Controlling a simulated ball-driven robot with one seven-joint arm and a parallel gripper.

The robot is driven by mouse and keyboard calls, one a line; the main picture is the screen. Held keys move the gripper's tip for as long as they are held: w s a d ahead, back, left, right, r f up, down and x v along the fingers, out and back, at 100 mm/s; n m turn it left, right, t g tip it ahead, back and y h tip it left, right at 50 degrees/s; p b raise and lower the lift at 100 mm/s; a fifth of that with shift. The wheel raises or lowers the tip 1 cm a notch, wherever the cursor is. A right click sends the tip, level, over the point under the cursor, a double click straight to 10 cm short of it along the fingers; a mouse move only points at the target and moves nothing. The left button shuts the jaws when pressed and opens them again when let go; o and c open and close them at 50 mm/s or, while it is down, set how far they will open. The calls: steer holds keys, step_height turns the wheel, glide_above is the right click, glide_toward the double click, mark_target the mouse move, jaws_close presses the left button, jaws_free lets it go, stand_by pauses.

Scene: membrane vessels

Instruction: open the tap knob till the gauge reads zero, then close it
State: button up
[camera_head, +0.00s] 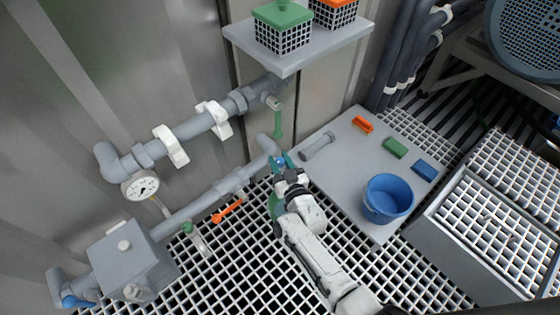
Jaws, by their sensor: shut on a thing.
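The gauge (141,187) is a round white dial on the grey pipework at left. Its needle is too small to read. A small blue knob (279,160) shows at the right end of the lower pipe, and I take it to be the tap knob. My gripper (281,161) has teal fingers and is at this knob, shut on it. The fingers and the wrist hide part of the knob, so I cannot tell how far it is turned.
Around the pipes are a green lever (278,122), an orange lever (228,210) and a blue handle (76,300). A shelf (290,58) with baskets hangs above.

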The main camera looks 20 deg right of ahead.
steer(key=shift+c, duration=1)
steer(key=shift+a+r+m+h+p, duration=0.15)
steer(key=shift+r+m+h+p, duration=0.35)
steer(key=shift+p, duration=0.65)
steer(key=shift+f+m+h+p, duration=0.3)
steer(key=shift+m+h+p, duration=0.35)
steer(key=shift+h, duration=0.55)
steer(key=shift+f+m+g+h, duration=0.2)
steer(key=shift+m+g+h, duration=0.3)
steer(key=shift+h, duration=0.4)
steer(key=o, duration=0.9)
steer(key=shift+s, duration=0.1)
